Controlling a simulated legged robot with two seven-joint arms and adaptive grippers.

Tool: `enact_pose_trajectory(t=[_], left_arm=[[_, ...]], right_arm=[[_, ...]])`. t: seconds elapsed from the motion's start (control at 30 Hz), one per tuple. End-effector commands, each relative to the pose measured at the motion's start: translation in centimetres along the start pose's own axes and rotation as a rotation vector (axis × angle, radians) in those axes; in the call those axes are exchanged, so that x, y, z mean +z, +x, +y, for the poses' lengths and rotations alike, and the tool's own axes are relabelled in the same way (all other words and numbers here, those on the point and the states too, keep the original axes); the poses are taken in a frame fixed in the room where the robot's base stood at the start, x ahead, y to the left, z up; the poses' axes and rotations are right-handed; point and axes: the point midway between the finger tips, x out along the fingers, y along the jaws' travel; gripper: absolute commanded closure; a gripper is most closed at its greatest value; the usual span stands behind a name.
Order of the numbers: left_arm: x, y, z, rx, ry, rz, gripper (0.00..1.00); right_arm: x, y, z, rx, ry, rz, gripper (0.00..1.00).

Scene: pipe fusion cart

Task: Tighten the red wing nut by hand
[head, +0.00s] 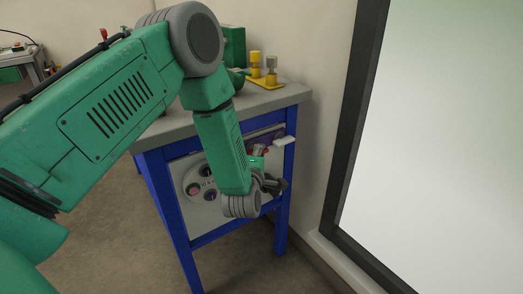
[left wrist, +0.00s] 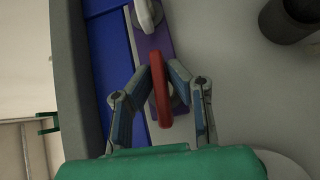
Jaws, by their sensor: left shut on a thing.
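The red wing nut (left wrist: 160,88) stands edge-on between the fingertips of my left gripper (left wrist: 166,82) in the left wrist view. Both fingers touch its sides, so the gripper is shut on it. Behind it is a purple plate (left wrist: 153,45) on the cart front. In the head view the red wing nut (head: 262,149) shows only as a small red patch on the cart's upper front, partly hidden by my left gripper (head: 259,154). Its thread is hidden. My right gripper is in neither view.
The blue-framed cart (head: 175,208) has a grey top (head: 180,127) holding a yellow stand (head: 267,82) and a green box (head: 234,46). A round panel with several dark openings (head: 198,183) is left of my wrist. A white handle (head: 285,141) juts out at right, near the wall.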

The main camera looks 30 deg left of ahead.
Motion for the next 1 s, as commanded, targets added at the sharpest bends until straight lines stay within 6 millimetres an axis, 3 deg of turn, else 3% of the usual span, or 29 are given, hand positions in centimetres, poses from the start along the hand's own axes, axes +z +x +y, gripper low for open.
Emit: enact_pose_trajectory(t=[0.1, 1.0], left_arm=[[-1.0, 0.1, 0.4, -0.054, 0.053, 0.020, 1.00], [-0.9, 0.3, 0.9, -0.636, 0.639, 0.021, 1.00]], right_arm=[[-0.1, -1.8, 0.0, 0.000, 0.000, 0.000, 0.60], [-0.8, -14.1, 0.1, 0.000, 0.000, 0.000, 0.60]])
